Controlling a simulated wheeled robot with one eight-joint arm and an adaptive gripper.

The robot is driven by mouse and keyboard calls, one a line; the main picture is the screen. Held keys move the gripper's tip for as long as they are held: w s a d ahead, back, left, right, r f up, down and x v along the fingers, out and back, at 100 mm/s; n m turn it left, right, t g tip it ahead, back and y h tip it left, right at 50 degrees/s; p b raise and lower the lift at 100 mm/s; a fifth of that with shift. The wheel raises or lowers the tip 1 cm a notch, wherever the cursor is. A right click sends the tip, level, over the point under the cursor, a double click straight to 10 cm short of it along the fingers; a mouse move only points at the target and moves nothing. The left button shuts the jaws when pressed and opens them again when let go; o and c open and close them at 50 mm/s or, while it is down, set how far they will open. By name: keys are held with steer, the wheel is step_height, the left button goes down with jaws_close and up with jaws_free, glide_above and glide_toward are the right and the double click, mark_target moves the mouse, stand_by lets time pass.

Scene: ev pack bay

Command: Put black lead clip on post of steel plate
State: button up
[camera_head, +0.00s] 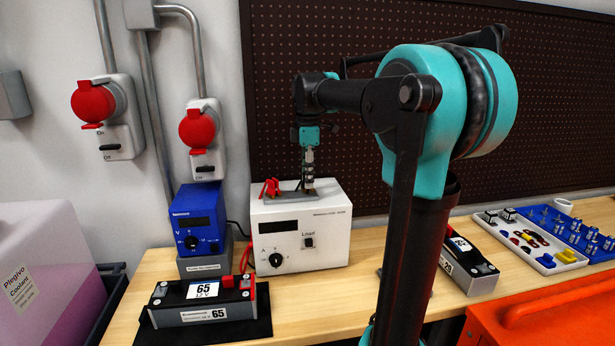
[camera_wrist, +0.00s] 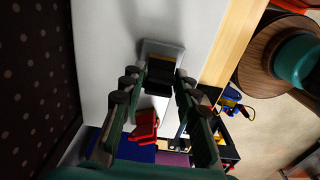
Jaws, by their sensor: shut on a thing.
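My gripper (camera_head: 309,184) points down over the top of the white load unit (camera_head: 300,243), at the steel plate (camera_head: 285,198). In the wrist view my gripper (camera_wrist: 160,76) is shut on the black lead clip (camera_wrist: 159,82), a dark block between the fingertips. The steel plate (camera_wrist: 152,46) shows as a grey strip just beyond the clip. A red clip (camera_head: 270,188) sits at the plate's left end in the head view, and in the wrist view (camera_wrist: 145,128). The post under the black clip is hidden, so I cannot tell whether they touch.
A blue meter (camera_head: 198,217) stands left of the load unit. A battery module (camera_head: 203,302) marked 65 lies on a black mat in front. Another module (camera_head: 468,262) and a parts tray (camera_head: 530,243) are at right. A pegboard (camera_head: 270,100) rises close behind.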

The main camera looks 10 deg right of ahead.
steer(key=shift+f, duration=0.45)
stand_by(0.3)
steer(key=o, duration=1.2)
steer(key=shift+r, duration=0.15)
